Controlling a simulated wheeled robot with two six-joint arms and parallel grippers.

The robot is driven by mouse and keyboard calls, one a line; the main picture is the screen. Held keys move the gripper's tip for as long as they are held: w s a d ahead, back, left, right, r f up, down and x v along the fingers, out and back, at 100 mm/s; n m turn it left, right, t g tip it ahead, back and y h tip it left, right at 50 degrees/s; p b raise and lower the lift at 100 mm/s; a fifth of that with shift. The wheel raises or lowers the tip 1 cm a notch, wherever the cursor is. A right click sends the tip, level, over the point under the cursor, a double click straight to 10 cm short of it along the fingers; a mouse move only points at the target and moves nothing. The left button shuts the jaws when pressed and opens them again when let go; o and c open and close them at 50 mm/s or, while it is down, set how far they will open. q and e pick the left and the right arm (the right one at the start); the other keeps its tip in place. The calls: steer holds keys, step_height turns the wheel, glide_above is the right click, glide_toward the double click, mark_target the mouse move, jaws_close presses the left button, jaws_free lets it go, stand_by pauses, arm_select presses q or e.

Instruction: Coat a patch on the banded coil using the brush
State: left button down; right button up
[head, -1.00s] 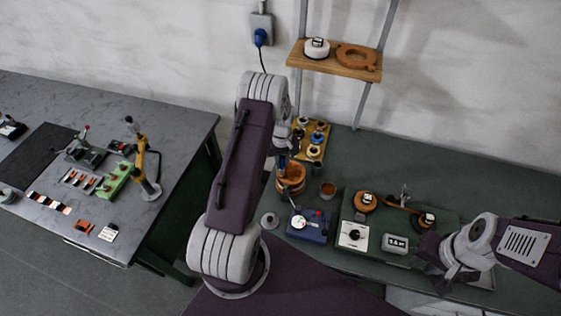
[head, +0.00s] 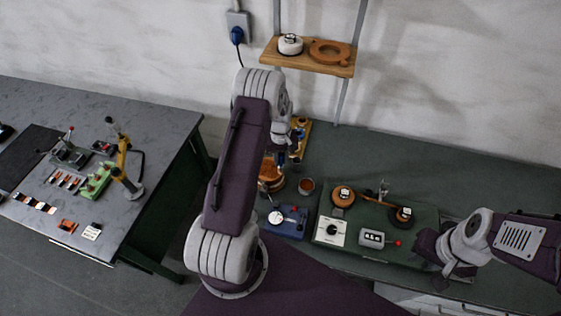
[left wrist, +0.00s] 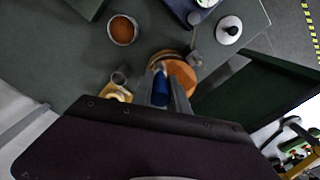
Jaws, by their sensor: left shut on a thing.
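The banded coil (head: 270,174), an upright copper-orange drum, stands on the green bench in the head view. Its round top also shows in the left wrist view (left wrist: 183,76), partly behind my fingers. My left gripper (head: 286,150) is above the coil, largely hidden by my arm. In the left wrist view my left gripper (left wrist: 162,80) is shut on a blue piece (left wrist: 160,90), apparently the brush handle; the bristles are not clear, and contact with the coil cannot be told. My right gripper (head: 442,258) hangs at the bench's right front; its jaws are unclear.
A small cup with orange-brown content (head: 306,186) stands right of the coil. A blue device (head: 287,222) and a white dial box (head: 330,231) are in front. A yellow spool tray (head: 302,138) is behind. A shelf (head: 310,62) hangs above. The back right bench is clear.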

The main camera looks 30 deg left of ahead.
arm_select(q)
steer(key=r, duration=0.1)
steer(key=p, duration=0.1)
steer(key=r, duration=0.1)
steer(key=shift+s+a+r+p, duration=0.3)
steer(key=shift+s+a+r, duration=0.05)
steer(key=shift+r, duration=0.4)
steer(key=shift+w+d+r+p, duration=0.1)
steer(key=shift+r+p, duration=0.5)
steer(key=shift+r, duration=0.05)
steer(key=shift+w+d+r+p, duration=0.1)
steer(key=shift+r+p, duration=0.45)
steer(key=shift+r, duration=0.05)
steer(key=shift+s+a, duration=0.1)
